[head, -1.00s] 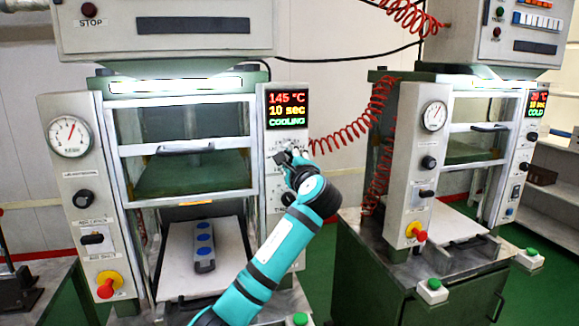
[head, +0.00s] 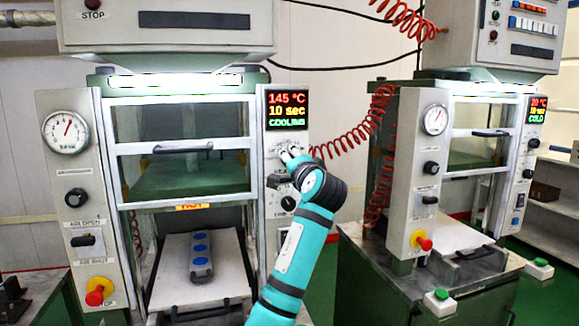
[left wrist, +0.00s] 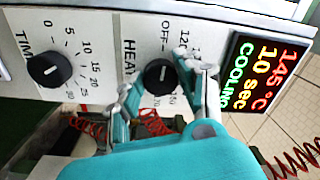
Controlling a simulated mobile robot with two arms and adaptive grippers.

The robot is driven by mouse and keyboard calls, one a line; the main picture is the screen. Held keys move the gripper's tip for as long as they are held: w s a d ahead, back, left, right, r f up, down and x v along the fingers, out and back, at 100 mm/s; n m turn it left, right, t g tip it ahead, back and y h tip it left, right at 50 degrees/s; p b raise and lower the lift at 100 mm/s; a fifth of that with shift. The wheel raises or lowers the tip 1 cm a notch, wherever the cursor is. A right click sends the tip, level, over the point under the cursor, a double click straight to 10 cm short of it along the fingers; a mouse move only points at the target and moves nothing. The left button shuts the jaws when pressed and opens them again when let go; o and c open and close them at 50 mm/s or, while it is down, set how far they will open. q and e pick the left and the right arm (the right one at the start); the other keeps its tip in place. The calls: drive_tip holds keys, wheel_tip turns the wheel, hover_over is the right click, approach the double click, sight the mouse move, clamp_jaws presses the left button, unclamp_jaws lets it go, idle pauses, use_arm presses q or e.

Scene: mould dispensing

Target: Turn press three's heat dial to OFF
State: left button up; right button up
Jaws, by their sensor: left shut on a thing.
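The heat dial (left wrist: 159,76) is a black knob on the pale panel in the left wrist view, beside the words HEAT and OFF and a number scale. My left gripper (left wrist: 157,92) is shut on it, one finger on each side. The display reads 145 °C, 10 sec, COOLING. No press number shows. My right gripper is not in view.
A timer dial (left wrist: 49,70) sits beside the heat dial, its zero at the pointer side. A second press (head: 405,160) stands right, reading COLD. A red coiled hose (head: 350,135) hangs between them.

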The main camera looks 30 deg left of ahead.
use_arm(q)
drive_tip(key=shift+r+n, duration=0.2)
drive_tip(key=shift+n, duration=0.3)
drive_tip(key=o, duration=1.1)
drive_tip(key=shift+o, duration=0.2)
drive_tip(key=shift+d+f, duration=0.1)
drive_tip(key=v, duration=1.2)
drive_tip(key=shift+f, duration=0.1)
